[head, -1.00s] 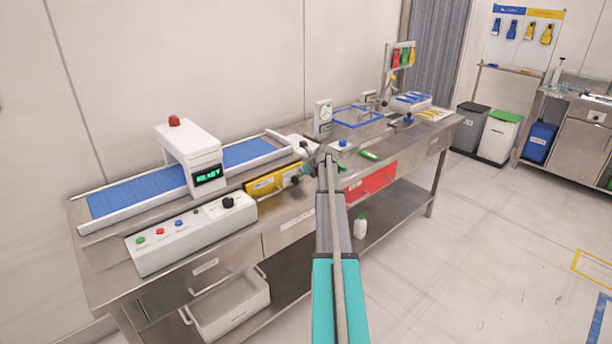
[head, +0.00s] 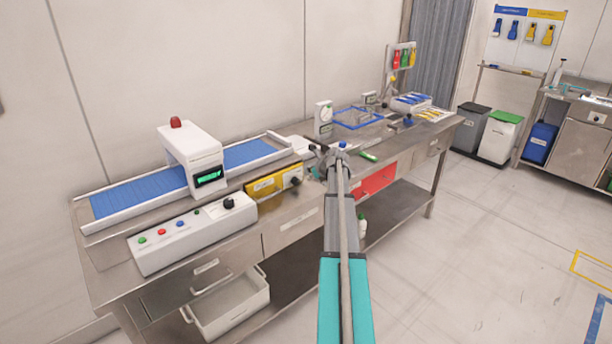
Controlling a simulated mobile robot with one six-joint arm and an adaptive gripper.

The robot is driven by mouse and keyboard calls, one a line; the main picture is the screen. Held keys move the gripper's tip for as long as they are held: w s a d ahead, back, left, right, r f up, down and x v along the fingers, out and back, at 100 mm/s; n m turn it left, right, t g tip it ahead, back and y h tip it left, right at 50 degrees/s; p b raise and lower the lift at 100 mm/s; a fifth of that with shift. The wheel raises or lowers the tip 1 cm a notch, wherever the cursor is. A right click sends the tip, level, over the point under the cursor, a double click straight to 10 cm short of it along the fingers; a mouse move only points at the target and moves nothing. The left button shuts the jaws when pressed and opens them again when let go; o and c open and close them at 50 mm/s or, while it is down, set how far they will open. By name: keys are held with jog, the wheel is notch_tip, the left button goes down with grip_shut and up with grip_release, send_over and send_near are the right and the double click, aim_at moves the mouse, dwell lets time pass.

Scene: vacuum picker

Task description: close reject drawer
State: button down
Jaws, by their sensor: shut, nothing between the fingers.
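The red drawer front (head: 376,180), which looks like the reject drawer, is in the front of the steel bench, right of my arm. My arm hides its left part. I cannot tell how far it stands out from the bench. My gripper (head: 318,160) is at the far end of my arm, near the bench's front edge, left of the red drawer and close to the yellow box. It is small and partly hidden by my wrist. It is shut and holds nothing that I can see.
A yellow box with a black knob (head: 274,184) and a white button panel (head: 192,232) line the bench's front edge. A blue conveyor (head: 140,190) with a white scanner arch lies behind. A white bottle (head: 362,226) stands on the lower shelf.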

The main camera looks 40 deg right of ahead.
jog(key=p+v, duration=0.5)
jog(key=v, duration=0.3)
jog(key=shift+s, duration=0.1)
dwell(0.8)
